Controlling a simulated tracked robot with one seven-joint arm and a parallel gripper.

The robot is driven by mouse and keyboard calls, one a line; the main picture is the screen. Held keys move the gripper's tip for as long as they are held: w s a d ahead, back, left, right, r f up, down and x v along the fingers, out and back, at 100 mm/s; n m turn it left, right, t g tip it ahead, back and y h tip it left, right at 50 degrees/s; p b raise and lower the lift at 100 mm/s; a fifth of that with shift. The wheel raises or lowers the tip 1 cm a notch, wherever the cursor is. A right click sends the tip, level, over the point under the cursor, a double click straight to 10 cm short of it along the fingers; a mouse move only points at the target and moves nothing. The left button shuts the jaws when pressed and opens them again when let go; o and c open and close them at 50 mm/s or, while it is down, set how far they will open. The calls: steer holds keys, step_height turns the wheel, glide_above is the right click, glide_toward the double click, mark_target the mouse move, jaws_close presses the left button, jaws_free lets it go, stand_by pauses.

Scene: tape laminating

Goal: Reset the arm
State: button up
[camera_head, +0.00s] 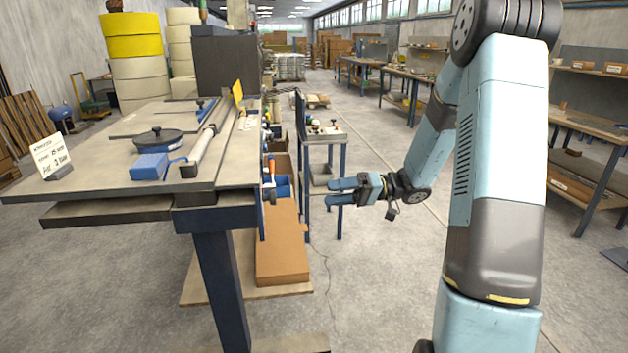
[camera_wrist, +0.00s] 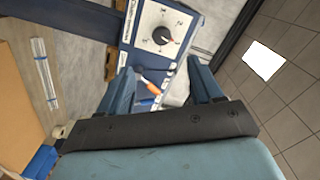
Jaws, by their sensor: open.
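My gripper (camera_head: 343,191) is open and empty in the head view, held in the air to the right of the workbench (camera_head: 110,180) and pointing left toward it. Its blue fingers also show spread apart in the wrist view (camera_wrist: 158,92), with nothing gripped. My arm reaches down from the upper right and bends at the elbow. Beyond the fingers in the wrist view is a blue panel with a round dial (camera_wrist: 163,35), and an orange-handled tool (camera_wrist: 152,87) shows between the fingers.
On the bench are a blue box (camera_head: 150,167), a dark round disc (camera_head: 158,137) and a sign card (camera_head: 51,155). A cardboard box (camera_head: 281,245) stands beside the bench under the gripper's left. A small blue-legged stand (camera_head: 323,136) is behind the gripper. Floor in front is clear.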

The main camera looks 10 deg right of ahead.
steer(key=s+a+r+m+g+h, duration=0.1)
steer(key=s+a+r+h, duration=0.15)
steer(key=s+h, duration=0.35)
steer(key=s+a+r+g+h, duration=0.1)
steer(key=s+r+g+h, duration=0.15)
steer(key=s, duration=0.55)
steer(key=s+d+r+m+t+h, duration=0.4)
steer(key=s+d+r+t+h, duration=0.3)
steer(key=s, duration=0.4)
steer(key=shift+r+m+t+h, duration=0.3)
steer(key=shift+r+t+h, duration=0.25)
steer(key=shift+t+h, duration=0.45)
